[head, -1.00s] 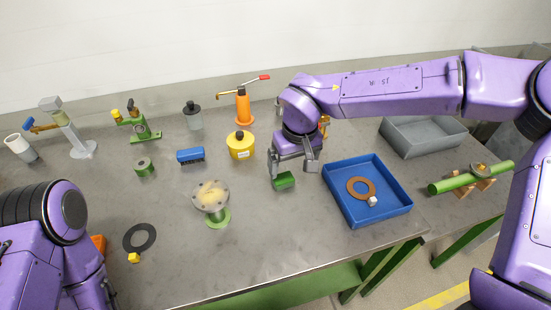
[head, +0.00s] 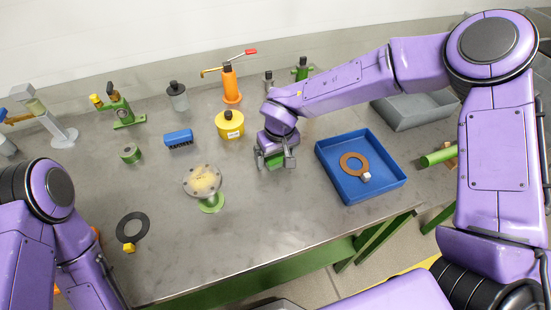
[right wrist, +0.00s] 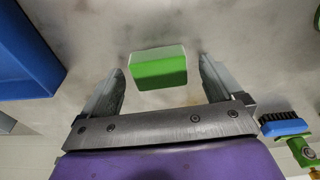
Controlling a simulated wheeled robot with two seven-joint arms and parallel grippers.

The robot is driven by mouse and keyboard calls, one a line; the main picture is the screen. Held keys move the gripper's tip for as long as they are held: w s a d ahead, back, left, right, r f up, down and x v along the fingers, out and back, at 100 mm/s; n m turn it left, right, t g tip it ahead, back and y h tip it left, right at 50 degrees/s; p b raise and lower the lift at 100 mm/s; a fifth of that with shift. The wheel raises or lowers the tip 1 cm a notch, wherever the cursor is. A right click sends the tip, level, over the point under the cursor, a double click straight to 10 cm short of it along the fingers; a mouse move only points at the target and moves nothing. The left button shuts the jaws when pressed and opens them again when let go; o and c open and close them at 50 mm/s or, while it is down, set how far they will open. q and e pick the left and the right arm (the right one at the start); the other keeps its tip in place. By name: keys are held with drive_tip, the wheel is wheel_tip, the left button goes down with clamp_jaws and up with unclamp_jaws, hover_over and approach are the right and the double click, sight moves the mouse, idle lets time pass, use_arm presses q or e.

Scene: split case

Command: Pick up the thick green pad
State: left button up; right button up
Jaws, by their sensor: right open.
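The thick green pad (right wrist: 158,68) is a small block with a pale top edge. It lies on the grey table between the two fingers of my right gripper (right wrist: 162,82) in the right wrist view, with a gap on both sides. In the head view the pad (head: 275,161) shows partly between the fingers of my right gripper (head: 274,160), which is open and pointing down over it. My left arm is at the lower left of the head view; its gripper is out of the frame.
A blue tray (head: 388,192) with a brown ring (head: 347,168) and a small pale nut stands to the right. A flanged green stand (head: 203,181) is to the left, with a blue brush (head: 178,138) and a yellow can (head: 230,125) behind. Bare table lies in front of the gripper.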

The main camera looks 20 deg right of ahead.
sight(276, 157)
drive_tip(key=c, duration=1.1)
wheel_tip(276, 157, up, 3)
drive_tip(key=shift+w+r, duration=0.1)
drive_tip(key=shift+w, duration=0.05)
drive_tip(key=s+d+r, duration=0.1)
drive_tip(key=s+r, duration=0.2)
drive_tip(key=s, duration=0.1)
drive_tip(key=s+d+r, duration=0.2)
drive_tip(key=s+r, duration=0.1)
drive_tip(key=s, duration=0.2)
drive_tip(key=s+d+r, duration=0.1)
drive_tip(key=s+r, duration=0.3)
drive_tip(key=shift+s+d+b, duration=0.25)
drive_tip(key=shift+s+b, duration=0.05)
drive_tip(key=shift+b, duration=0.1)
drive_tip(key=shift+o, duration=1.4)
drive_tip(key=shift+f, duration=0.1)
drive_tip(key=shift+c, duration=1.1)
